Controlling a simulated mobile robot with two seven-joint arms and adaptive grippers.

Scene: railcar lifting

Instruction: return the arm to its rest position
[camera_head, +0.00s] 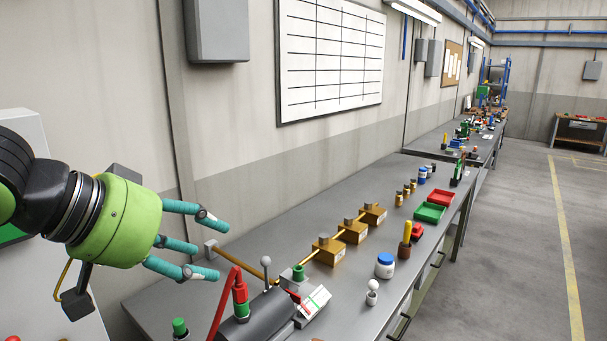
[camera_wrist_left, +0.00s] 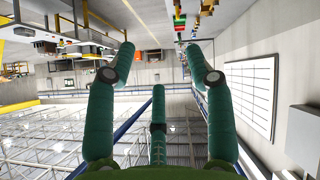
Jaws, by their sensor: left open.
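My left gripper (camera_head: 208,245) is at the left of the head view, above the near left end of the grey workbench (camera_head: 240,233). Its green palm faces right and its teal fingers are spread open with nothing between them. The left wrist view shows the same open gripper (camera_wrist_left: 160,65), with two fingers on the sides and a third in the middle. That view is turned over, with the room's roof beams below the fingers. My right gripper is not in view.
Brass blocks on a pipe (camera_head: 325,251), a grey cylinder with a red lever (camera_head: 254,316), a white jar (camera_head: 385,266) and red and green trays (camera_head: 430,212) stand on the bench. A wall chart (camera_head: 332,60) hangs behind. The floor at right is clear.

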